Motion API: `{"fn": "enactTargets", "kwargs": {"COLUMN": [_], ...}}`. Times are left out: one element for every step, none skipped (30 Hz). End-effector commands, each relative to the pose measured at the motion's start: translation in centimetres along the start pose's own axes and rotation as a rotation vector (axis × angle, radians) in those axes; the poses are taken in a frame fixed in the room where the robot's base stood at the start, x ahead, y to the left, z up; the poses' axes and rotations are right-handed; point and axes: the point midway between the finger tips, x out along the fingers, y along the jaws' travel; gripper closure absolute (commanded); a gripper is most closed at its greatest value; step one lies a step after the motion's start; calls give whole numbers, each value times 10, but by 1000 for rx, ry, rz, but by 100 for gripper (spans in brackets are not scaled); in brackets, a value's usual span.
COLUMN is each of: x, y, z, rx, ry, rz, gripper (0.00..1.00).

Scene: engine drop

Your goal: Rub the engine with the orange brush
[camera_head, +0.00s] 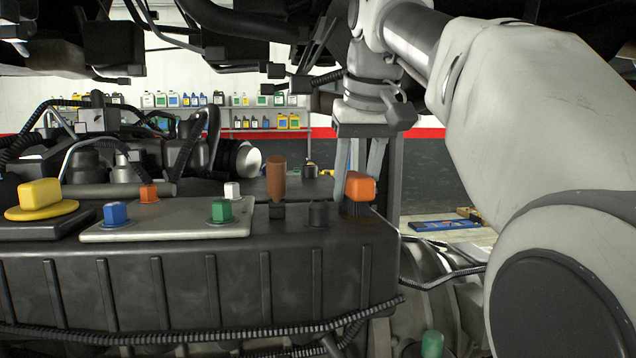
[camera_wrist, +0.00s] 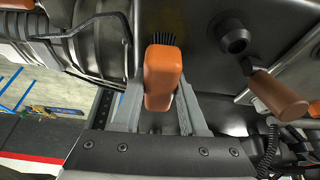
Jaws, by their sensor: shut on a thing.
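The orange brush (camera_head: 361,186) is at the top right corner of the engine, its black bristles pointing down. My gripper (camera_head: 358,176) comes down from above with one finger on each side of the brush and is shut on it. In the wrist view the orange block of the brush (camera_wrist: 163,72) sits between the two grey fingers (camera_wrist: 161,98), with dark bristles at its far end. The engine (camera_head: 205,280) is a large dark ribbed block across the front of the head view. The bristles are at its top edge; I cannot tell whether they touch it.
On the engine top stand a brown handle (camera_head: 276,180), a black cap (camera_head: 318,213), a plate with blue (camera_head: 115,212) and green (camera_head: 221,210) caps, and a yellow cap (camera_head: 40,197). Dark car parts hang overhead. Shelves of bottles (camera_head: 262,120) stand far behind.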

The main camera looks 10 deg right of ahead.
Motion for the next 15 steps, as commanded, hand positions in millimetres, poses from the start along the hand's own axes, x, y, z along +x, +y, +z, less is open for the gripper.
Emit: {"fn": "enactTargets", "kwargs": {"x": [-2,-2,-4,-4,-5,-6,-7,-7,-7,-7,-8,-8,-8,-8,-9], "y": [0,0,0,0,0,0,0,0,-1,-1,-1,-1,-1,-1,-2], "z": [3,5,7,8,10,11,12,12,13,14,16,18,20,22,24], "rx": [0,0,0,0,1,1,1,0,0,0,0,0,0,-1,-1], "ry": [2,2,2,2,2,2,2,2,2,2,2,2,1,1,1], "rz": [-1,0,0,0,0,1,1,1,0,0,0,0,0,-1,-1], "gripper": [100,100,100,100,100,100,100,100,100,100,100,100,100,100,100]}}
